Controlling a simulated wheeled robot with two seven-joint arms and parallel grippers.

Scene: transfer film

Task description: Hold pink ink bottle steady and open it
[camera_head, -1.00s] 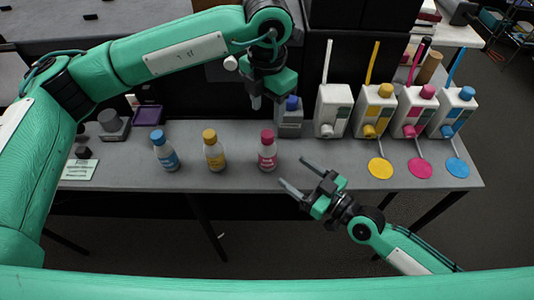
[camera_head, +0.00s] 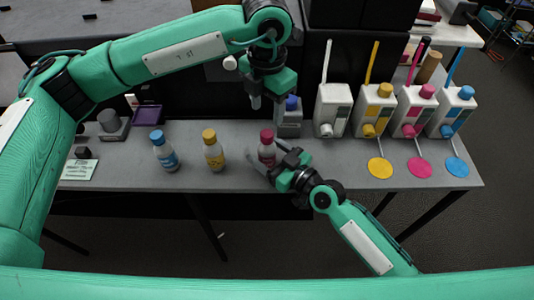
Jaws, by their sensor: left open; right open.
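The pink ink bottle (camera_head: 266,147) stands upright on the grey table, with its pink cap (camera_head: 267,134) on. My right gripper (camera_head: 272,160) is open at the bottle's lower right, with its fingers around or just in front of the body; I cannot tell whether they touch it. Part of the bottle's lower body is hidden by this gripper. My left gripper (camera_head: 267,104) is open and empty, pointing down above and behind the bottle's cap, apart from it.
A yellow-capped bottle (camera_head: 213,150) and a blue-capped bottle (camera_head: 164,151) stand to the left. A small blue-topped container (camera_head: 290,118) is behind. White dispensers (camera_head: 333,110) stand on the right, with coloured discs (camera_head: 419,168) before them. A sign (camera_head: 80,169) lies at the left front.

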